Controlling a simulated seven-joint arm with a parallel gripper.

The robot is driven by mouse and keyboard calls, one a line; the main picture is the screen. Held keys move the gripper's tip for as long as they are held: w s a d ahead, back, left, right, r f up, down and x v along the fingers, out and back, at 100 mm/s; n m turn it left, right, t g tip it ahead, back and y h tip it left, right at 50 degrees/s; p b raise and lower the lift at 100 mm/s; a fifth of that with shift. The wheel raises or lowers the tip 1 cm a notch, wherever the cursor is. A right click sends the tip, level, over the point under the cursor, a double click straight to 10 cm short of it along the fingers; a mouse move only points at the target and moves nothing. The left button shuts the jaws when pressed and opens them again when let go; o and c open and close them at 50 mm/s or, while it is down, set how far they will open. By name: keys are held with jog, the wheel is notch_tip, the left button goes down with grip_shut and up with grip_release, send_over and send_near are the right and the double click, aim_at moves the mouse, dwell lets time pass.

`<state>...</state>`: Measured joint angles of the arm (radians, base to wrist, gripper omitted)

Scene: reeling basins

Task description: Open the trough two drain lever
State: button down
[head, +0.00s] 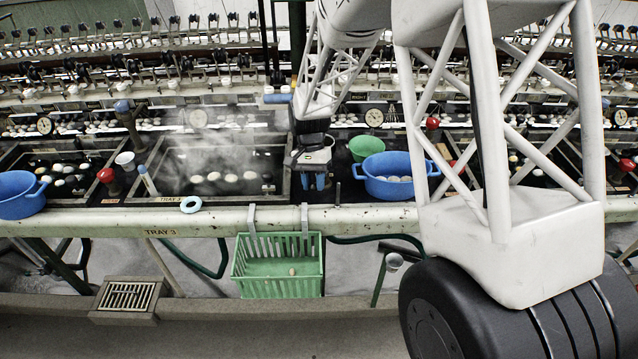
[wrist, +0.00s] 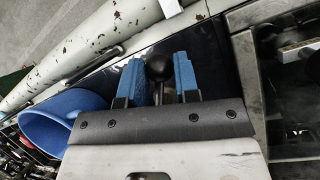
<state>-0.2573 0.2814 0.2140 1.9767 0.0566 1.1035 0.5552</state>
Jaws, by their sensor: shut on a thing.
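A lever with a black ball knob (wrist: 159,67) stands between the two blue fingers of my gripper (wrist: 158,80) in the wrist view. My gripper is shut on the lever, around its metal stem, and the knob shows near the fingertips. In the head view my gripper (head: 313,182) points down at the front ledge, just right of the steaming trough (head: 230,160). The lever is hidden behind the fingers there, and its angle is hard to tell.
A blue basin (head: 392,165) and a green bowl (head: 366,147) stand close to the right of my gripper. A green basket (head: 276,288) hangs below on the front rail (head: 385,216). A red knob (head: 105,176) and white cup (head: 125,158) are left of the trough.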

jog(key=m, duration=0.2)
jog(key=w+a+m+y, duration=0.2)
jog(key=m, duration=0.1)
jog(key=shift+w+m, duration=0.15)
jog(key=shift+m, duration=0.15)
jog(key=m, duration=0.1)
jog(key=w+m+y, duration=0.1)
jog(key=shift+w+a+m+t, duration=0.2)
jog(key=shift+a+m+t, duration=0.15)
jog(key=shift+m+t, duration=0.05)
jog(key=shift+w+a+m+t+y, duration=0.1)
jog(key=shift+w+m+t+y, duration=0.3)
jog(key=shift+m, duration=0.5)
jog(key=shift+w+a+m+t+y, duration=0.1)
jog(key=shift+w+m+t+y, duration=0.1)
jog(key=shift+w+m+y, duration=0.5)
jog(key=shift+s+h, duration=0.1)
jog(key=shift+h, duration=0.2)
jog(key=c, duration=0.9)
grip_release()
jog(key=shift+o, duration=0.2)
jog(key=v, duration=0.8)
